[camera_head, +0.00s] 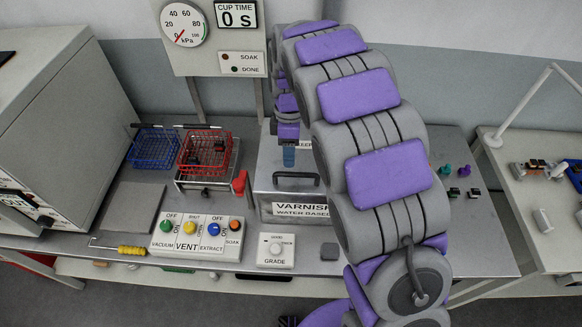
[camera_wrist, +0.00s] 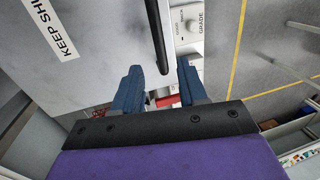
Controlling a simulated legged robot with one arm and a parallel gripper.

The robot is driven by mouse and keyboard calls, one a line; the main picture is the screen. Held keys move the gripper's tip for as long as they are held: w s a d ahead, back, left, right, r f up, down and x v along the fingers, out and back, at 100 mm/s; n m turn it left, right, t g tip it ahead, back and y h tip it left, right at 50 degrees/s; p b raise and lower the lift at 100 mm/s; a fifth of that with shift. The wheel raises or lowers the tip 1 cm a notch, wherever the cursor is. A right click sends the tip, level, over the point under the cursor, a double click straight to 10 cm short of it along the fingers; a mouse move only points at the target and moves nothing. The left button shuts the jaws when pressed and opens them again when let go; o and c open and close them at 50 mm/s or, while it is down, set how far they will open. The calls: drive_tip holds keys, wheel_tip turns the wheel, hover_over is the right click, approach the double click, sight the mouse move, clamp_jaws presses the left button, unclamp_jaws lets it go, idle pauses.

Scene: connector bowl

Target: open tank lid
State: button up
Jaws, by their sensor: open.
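The varnish tank (camera_head: 294,210) is a grey metal box labelled "VARNISH WATER BASED" on the bench. Its flat lid (camera_head: 268,181) lies shut, with a dark bar handle (camera_head: 296,176) near the front edge. My gripper (camera_head: 289,157) hangs fingers-down above the lid, behind the handle in the head view. In the wrist view my gripper (camera_wrist: 160,72) has its blue fingers apart and nothing held. The black handle (camera_wrist: 157,35) shows its end between the fingertips there; I cannot tell the height gap. The lid (camera_wrist: 95,60) carries a partly cut-off "KEEP SH..." label. My arm hides the tank's right side.
Left of the tank are a red basket (camera_head: 205,150), a blue basket (camera_head: 154,149) and a red handle (camera_head: 239,182). A button panel (camera_head: 196,237) and the grade dial box (camera_head: 276,250) stand in front. Small connectors (camera_head: 464,170) lie to the right.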

sight(293, 173)
drive_tip(key=f, duration=0.3)
drive_tip(key=shift+s+d, duration=0.15)
drive_tip(key=shift+s, duration=0.2)
drive_tip(key=d, duration=0.1)
drive_tip(key=d+f, duration=0.2)
drive_tip(key=shift+s+f, duration=0.15)
drive_tip(key=shift+s, duration=0.1)
drive_tip(key=shift+a+f, duration=0.1)
drive_tip(key=shift+a, duration=1.45)
drive_tip(key=c, duration=0.3)
drive_tip(key=shift+d, duration=1.05)
clamp_jaws()
drive_tip(key=shift+a, duration=0.15)
